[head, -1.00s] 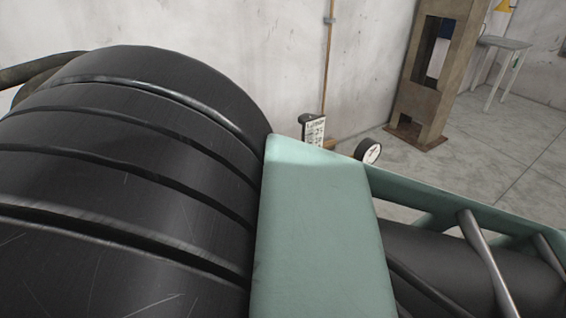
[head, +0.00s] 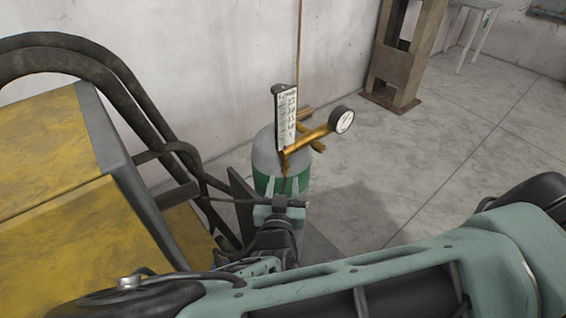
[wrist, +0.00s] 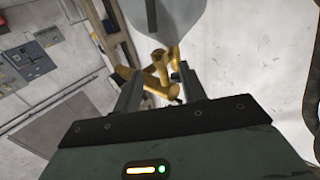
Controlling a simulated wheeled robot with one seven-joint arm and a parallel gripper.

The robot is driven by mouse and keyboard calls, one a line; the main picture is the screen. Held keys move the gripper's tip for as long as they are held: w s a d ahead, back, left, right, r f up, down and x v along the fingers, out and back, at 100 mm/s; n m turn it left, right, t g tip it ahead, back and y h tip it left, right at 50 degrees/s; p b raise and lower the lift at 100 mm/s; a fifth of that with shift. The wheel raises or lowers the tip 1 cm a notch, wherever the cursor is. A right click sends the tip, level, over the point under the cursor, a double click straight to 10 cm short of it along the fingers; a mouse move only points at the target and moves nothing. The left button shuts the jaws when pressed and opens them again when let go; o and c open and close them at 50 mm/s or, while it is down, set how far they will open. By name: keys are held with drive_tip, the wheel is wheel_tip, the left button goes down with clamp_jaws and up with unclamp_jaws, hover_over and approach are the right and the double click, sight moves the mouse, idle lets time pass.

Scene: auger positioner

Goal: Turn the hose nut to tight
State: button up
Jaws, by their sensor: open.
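A brass regulator (head: 305,139) with a round white-faced gauge (head: 342,120) and an upright flow scale (head: 286,118) sits on top of a green cylinder with a grey shoulder (head: 266,160). A small brass fitting hangs below the scale; I cannot tell for sure that it is the hose nut. My gripper (head: 284,187) is in front of the cylinder, just below that fitting. In the wrist view my open fingers (wrist: 160,72) stand on either side of the brass fittings (wrist: 158,82), with nothing visibly gripped. Contact cannot be made out.
A yellow machine (head: 60,150) with dark hoses (head: 95,65) stands close on the left. A brown steel frame (head: 400,55) and a small table (head: 475,25) are at the back. The floor (head: 400,160) right of the cylinder is clear. Wall boxes (wrist: 32,60) show in the wrist view.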

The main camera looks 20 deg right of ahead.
sight(285, 175)
drive_tip(key=p+x, duration=0.1)
drive_tip(key=x, duration=0.5)
drive_tip(key=shift+w+d, duration=0.1)
drive_tip(key=shift+w, duration=0.05)
clamp_jaws()
